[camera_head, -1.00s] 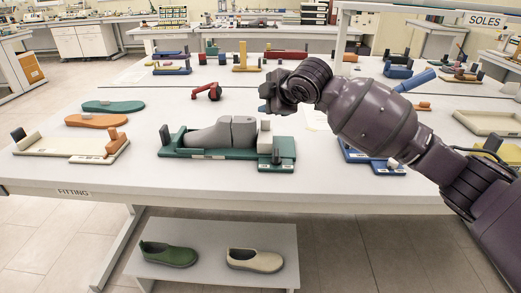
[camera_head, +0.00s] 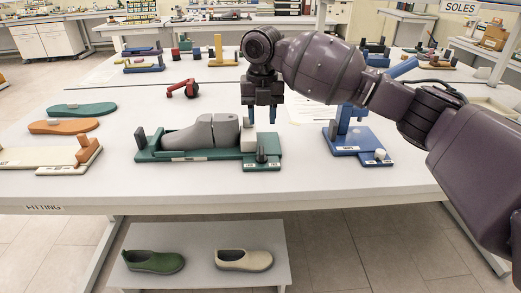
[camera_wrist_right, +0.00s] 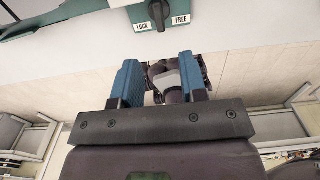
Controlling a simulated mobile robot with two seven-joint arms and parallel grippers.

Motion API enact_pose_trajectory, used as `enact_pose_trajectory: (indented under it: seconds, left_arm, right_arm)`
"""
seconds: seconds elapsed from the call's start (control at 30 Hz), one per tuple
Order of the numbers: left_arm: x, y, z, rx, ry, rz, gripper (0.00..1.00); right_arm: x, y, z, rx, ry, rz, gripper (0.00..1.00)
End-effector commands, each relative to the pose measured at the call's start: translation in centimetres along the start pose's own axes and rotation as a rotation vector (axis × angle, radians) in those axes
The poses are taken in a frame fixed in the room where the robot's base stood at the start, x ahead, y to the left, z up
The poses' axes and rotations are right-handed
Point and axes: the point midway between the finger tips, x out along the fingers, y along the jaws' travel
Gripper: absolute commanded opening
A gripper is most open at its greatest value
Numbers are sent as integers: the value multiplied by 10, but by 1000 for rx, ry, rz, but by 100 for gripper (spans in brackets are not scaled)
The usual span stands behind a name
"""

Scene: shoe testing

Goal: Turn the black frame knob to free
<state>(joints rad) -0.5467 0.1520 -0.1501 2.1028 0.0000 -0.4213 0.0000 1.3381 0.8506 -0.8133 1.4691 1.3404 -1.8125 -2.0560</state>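The black frame knob (camera_head: 261,154) stands on the front right part of the green frame (camera_head: 210,155), which holds a grey shoe last (camera_head: 203,134). In the right wrist view the knob (camera_wrist_right: 158,14) shows at the top edge, between a LOCK label (camera_wrist_right: 146,24) on the left and a FREE label (camera_wrist_right: 181,20) on the right. I cannot tell for sure which label it points to. My right gripper (camera_head: 260,118) is open and empty, pointing down above and apart from the knob. Its blue fingers (camera_wrist_right: 159,72) also show in the right wrist view. My left gripper is not in view.
A blue frame (camera_head: 348,145) stands to the right of the green frame. A cream frame (camera_head: 48,160) and orange (camera_head: 63,126) and green (camera_head: 82,110) soles lie to the left. A red tool (camera_head: 183,88) lies behind. Two shoes stand on the low shelf (camera_head: 200,258).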

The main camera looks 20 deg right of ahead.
Motion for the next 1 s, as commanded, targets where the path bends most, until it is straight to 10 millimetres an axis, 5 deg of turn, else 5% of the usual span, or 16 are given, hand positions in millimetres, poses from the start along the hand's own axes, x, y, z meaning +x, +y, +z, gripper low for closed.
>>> enact_pose_trajectory:
  seconds: [0.6,1.0]
  left_arm:
    - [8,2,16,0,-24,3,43]
    - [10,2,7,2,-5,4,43]
  right_arm:
    - [94,0,0,3,3,-2,39]
    - [105,0,0,3,-2,0,39]
